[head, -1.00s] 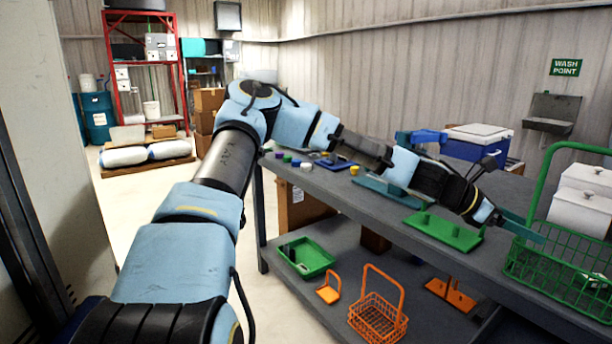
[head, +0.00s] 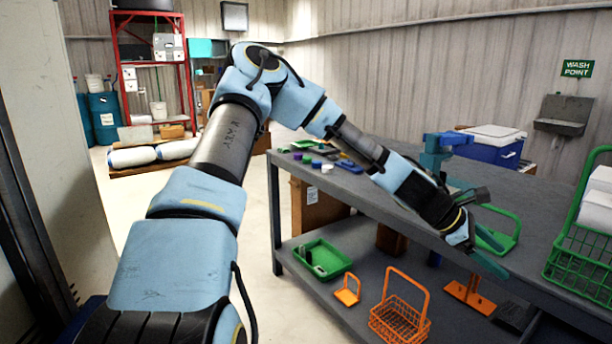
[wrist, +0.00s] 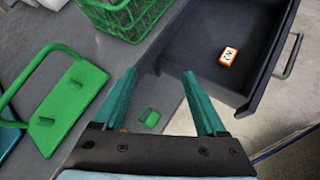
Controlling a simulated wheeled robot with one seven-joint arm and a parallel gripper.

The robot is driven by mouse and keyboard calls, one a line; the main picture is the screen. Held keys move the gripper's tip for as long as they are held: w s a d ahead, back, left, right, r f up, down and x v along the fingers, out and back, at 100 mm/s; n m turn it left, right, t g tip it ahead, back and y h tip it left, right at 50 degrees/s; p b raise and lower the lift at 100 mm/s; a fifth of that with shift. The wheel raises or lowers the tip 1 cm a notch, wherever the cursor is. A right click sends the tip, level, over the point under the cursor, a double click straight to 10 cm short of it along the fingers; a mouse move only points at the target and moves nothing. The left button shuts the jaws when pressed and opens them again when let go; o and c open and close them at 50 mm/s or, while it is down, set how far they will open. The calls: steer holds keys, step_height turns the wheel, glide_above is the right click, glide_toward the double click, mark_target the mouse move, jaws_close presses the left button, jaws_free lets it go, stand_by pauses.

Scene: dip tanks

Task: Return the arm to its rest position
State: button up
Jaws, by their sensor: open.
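My gripper (head: 488,254) is at the end of my blue and black arm, by the front edge of the grey workbench (head: 350,189). In the wrist view its two teal fingers (wrist: 160,100) are spread apart with nothing held between them. Beyond and below the fingers there is the bench surface, a small green piece (wrist: 149,117) and an open drawer. The arm reaches out to the right from my body, bent at the elbow.
A green wire basket (head: 585,255) stands on the bench at right. The open dark drawer (wrist: 262,88) holds an orange and white box (wrist: 228,56). An orange basket (head: 398,318) and green tray (head: 322,259) are on the lower shelf. Floor shows at left.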

steer(key=w+a+f+m+t+y, duration=0.1)
steer(key=w+a+f+m+y, duration=0.15)
steer(key=a, duration=0.65)
steer(key=w+a+f+m+t+y, duration=0.1)
steer(key=a+m+y, duration=0.15)
steer(key=a, duration=0.55)
steer(key=w+a+f+m+t+y, duration=0.1)
steer(key=w+a+m, duration=0.15)
steer(key=a, duration=0.65)
steer(key=s+a+r+m+y, duration=0.1)
steer(key=a+r, duration=0.1)
steer(key=a, duration=0.5)
steer(key=s+a+r+m+t+y, duration=0.1)
steer(key=a+r+m, duration=0.1)
steer(key=a, duration=0.6)
steer(key=s+a+r+m+y, duration=0.1)
steer(key=s+a+r+y, duration=0.1)
steer(key=a, duration=0.5)
steer(key=shift+a+r+m, duration=0.15)
steer(key=shift+r+m, duration=0.15)
steer(key=shift+m, duration=0.05)
steer(key=shift+c, duration=0.4)
